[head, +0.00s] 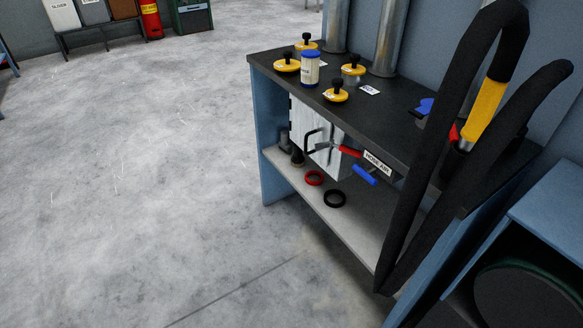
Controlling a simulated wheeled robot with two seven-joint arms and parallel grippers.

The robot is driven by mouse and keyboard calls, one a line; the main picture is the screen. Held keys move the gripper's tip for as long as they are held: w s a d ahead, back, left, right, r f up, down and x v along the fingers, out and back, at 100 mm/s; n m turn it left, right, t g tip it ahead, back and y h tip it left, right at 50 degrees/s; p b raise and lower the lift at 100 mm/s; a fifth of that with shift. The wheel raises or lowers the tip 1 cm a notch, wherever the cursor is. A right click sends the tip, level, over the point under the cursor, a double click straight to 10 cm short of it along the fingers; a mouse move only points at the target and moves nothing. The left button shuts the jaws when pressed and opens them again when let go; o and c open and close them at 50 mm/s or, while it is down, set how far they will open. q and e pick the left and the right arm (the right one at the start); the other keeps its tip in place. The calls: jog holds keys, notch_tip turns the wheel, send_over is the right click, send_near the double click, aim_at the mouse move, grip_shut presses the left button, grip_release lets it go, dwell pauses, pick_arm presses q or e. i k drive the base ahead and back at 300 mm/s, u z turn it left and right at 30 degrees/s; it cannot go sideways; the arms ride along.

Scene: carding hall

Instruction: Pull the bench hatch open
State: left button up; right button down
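The bench hatch (298,119) is a pale, streaked panel under the left part of the dark bench top, above the lower shelf. A black bow-shaped handle (307,143) stands out from it. I see no clear gap at its edges; the hatch looks shut, though its right part is partly covered by a red-handled lever (350,152). Neither of my grippers is in view, and nothing of mine touches the hatch or handle.
Several yellow discs with black knobs (336,95) and a blue-lidded jar (310,69) stand on the bench top (385,117). A blue handle (365,175) sticks out. Red and black rings (334,198) lie on the shelf. Thick black hoses (412,170) cross the right. Floor at left is clear.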

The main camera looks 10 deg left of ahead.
aim_at(309, 129)
jog(key=z, duration=0.45)
jog(key=k, duration=0.35)
jog(key=u, duration=1.55)
jog(key=i, duration=1)
jog(key=z, duration=0.7)
jog(key=i, duration=0.75)
jog(key=z, duration=0.65)
